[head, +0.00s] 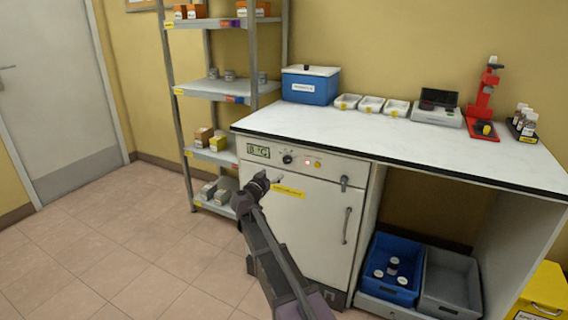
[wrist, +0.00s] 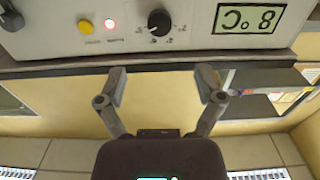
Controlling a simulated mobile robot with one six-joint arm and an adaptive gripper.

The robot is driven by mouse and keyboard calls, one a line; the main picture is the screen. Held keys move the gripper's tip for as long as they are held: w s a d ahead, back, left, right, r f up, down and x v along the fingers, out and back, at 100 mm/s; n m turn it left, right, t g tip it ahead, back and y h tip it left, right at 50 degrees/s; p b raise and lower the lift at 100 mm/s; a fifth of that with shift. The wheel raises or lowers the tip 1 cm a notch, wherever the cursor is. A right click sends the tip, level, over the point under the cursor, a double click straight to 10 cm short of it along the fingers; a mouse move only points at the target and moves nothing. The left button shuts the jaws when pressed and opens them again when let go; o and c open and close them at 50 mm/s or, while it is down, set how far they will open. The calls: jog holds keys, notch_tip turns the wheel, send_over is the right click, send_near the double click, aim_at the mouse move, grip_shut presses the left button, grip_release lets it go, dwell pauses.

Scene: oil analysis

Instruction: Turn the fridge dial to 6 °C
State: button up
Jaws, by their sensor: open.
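The fridge (head: 315,215) is a white cabinet under the bench, with a control panel along its top. The black dial (head: 287,159) sits on the panel between the display and a lit red lamp (head: 306,162). The display (head: 258,151) reads 8 °C; it appears upside down in the wrist view (wrist: 248,18). My gripper (head: 276,180) is in front of the fridge, below the panel. In the wrist view my gripper (wrist: 162,82) is open and empty. The dial (wrist: 159,23) lies beyond the fingertips, roughly centred between them sideways, and apart from them.
A yellow button (wrist: 85,26) is beside the red lamp. The fridge door has a handle (head: 347,226) at right. The white bench top (head: 360,135) overhangs the panel. A metal shelf (head: 215,88) stands at left. Blue and grey crates sit under the bench. The floor at left is clear.

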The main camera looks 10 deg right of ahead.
aim_at(286, 161)
jog(key=x, duration=1.1)
jog(key=c, duration=1.1)
jog(key=shift+a, duration=0.4)
jog(key=shift+c, duration=0.2)
jog(key=shift+d, duration=0.3)
